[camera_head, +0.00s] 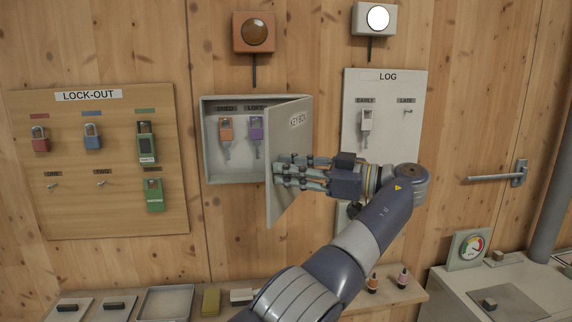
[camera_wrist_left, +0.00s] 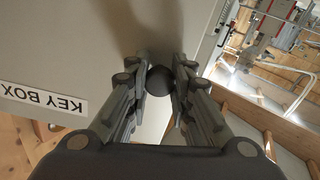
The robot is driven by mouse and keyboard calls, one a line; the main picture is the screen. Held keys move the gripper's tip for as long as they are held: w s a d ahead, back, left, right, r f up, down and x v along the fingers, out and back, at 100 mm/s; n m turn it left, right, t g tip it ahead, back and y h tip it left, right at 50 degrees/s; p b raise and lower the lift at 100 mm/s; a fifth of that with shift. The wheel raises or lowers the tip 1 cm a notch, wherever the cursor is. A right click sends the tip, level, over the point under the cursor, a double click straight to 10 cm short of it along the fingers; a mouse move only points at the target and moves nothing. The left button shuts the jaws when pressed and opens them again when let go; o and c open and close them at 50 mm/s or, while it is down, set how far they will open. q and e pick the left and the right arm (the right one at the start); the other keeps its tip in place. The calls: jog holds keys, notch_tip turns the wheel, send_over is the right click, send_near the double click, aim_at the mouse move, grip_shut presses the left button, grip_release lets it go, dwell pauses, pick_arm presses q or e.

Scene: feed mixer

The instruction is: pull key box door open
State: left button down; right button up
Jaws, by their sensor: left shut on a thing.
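The grey key box (camera_head: 207,150) is on the wooden wall in the head view. Its door (camera_head: 284,205), labelled KEY BOX, stands partly open, swung outward from the box's right side. Inside hang an orange-tagged key (camera_head: 226,130) and a purple-tagged key (camera_head: 256,130). My left gripper (camera_head: 281,172) is at the door, its fingers across the panel. In the left wrist view its fingers are closed around a dark round knob (camera_wrist_left: 158,78) beside the door face (camera_wrist_left: 85,45). The knob is hidden in the head view. My right gripper is not in view.
A LOCK-OUT board (camera_head: 110,210) with padlocks is on the left. A white LOG board (camera_head: 385,95) is right of the door, behind my arm. A shelf below holds a tray (camera_head: 165,303) and small bottles (camera_head: 402,279). A gauge (camera_head: 468,249) stands lower right.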

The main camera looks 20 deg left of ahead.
pick_arm(q)
jog(key=shift+w+d, duration=0.1)
jog(key=shift+d, duration=0.2)
dwell(0.4)
jog(key=c, duration=1.4)
grip_release()
jog(key=shift+c, duration=0.2)
